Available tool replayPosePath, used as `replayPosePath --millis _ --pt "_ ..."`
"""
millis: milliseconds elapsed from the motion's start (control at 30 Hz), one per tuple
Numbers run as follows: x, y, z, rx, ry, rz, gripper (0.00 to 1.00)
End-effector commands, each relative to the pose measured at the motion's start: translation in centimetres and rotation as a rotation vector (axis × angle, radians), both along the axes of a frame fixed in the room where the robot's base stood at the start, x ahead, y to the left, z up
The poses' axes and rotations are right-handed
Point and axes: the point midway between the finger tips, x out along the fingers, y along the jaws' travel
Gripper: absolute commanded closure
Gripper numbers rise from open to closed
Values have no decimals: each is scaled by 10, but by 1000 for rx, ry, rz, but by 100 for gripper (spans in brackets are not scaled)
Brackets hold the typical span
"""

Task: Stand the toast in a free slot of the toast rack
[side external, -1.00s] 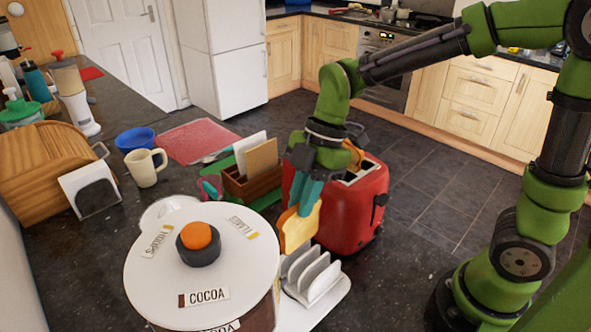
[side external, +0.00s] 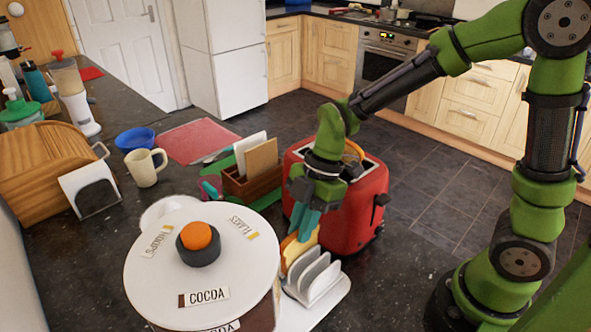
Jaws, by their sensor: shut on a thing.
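The toast (side external: 294,249) is a golden slice held upright. My gripper (side external: 305,228) is shut on its upper part and points down. The toast rack (side external: 318,281), with pale upright dividers, stands on a white base behind the large cocoa canister. The toast is at the far left end of the rack, close beside its dividers. Its lower edge is partly hidden by the canister lid and rack, so I cannot tell whether it sits in a slot or touches the bottom. The slots visible to its right look empty.
A red toaster (side external: 370,213) stands close behind my gripper, with another orange-brown slice (side external: 354,149) at its top. The canister's white lid (side external: 160,285) fills the foreground. A wooden letter holder (side external: 250,187) and cream mug (side external: 146,167) stand further left.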

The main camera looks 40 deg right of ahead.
Motion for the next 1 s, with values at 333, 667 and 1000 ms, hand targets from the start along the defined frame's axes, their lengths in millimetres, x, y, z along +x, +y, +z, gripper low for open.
replayPosePath --millis 333,667,1000 --pt "0 0 -1 0 0 0 100" --pt "0 0 -1 0 0 1 60" --pt "0 0 1 0 -1 1 58"
